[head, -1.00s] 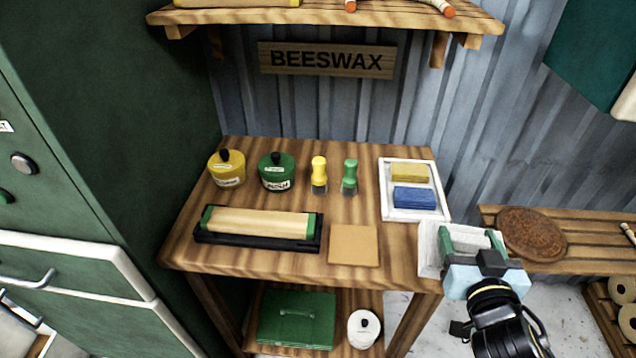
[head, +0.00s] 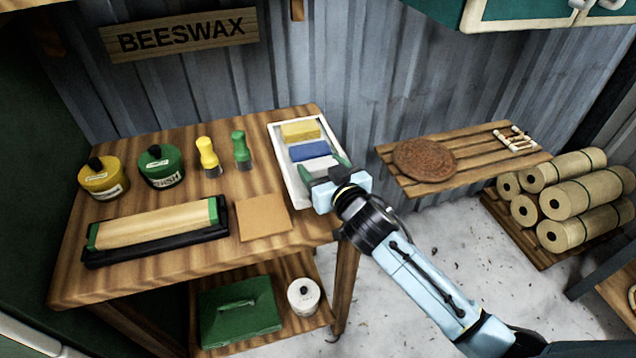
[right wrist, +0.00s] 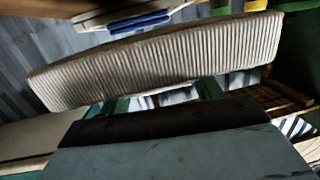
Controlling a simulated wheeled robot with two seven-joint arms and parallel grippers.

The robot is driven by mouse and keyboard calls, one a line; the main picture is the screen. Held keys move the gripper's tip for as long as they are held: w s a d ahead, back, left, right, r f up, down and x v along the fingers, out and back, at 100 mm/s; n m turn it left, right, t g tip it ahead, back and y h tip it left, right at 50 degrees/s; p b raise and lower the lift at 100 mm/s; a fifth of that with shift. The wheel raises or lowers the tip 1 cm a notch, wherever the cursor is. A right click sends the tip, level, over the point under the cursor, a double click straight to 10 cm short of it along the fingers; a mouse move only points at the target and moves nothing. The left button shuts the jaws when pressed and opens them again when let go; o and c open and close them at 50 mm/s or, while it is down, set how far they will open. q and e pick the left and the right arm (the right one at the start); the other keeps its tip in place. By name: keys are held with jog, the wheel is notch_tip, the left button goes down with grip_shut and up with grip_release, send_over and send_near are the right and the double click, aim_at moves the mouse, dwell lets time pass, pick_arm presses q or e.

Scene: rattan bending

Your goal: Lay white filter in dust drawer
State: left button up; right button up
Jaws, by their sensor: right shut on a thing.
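The white filter (head: 317,164) is a pale block; the right wrist view shows its pleated face (right wrist: 150,62). My right gripper (head: 324,171) is shut on it, with green fingertips at both sides. In the head view the filter overlaps the near part of a white tray (head: 283,161). I cannot tell whether it touches the tray. The tray holds a yellow block (head: 300,131) and a blue block (head: 309,150). No drawer is plainly visible, and I cannot tell whether the tray is the dust drawer. My left gripper is not in view.
The wooden table (head: 180,268) also bears yellow and green jars, two small-handled tools, a long block in a black holder (head: 155,230) and a tan square (head: 263,217). A slatted bench (head: 470,162) with a brown disc stands right. A green box (head: 238,310) sits below.

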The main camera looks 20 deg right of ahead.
notch_tip(320, 180, down, 4)
jog(key=shift+r+b, duration=0.1)
jog(key=shift+b, duration=0.5)
jog(key=shift+f, duration=0.2)
jog(key=o, duration=0.6)
jog(key=shift+f, duration=0.1)
jog(key=o, duration=0.4)
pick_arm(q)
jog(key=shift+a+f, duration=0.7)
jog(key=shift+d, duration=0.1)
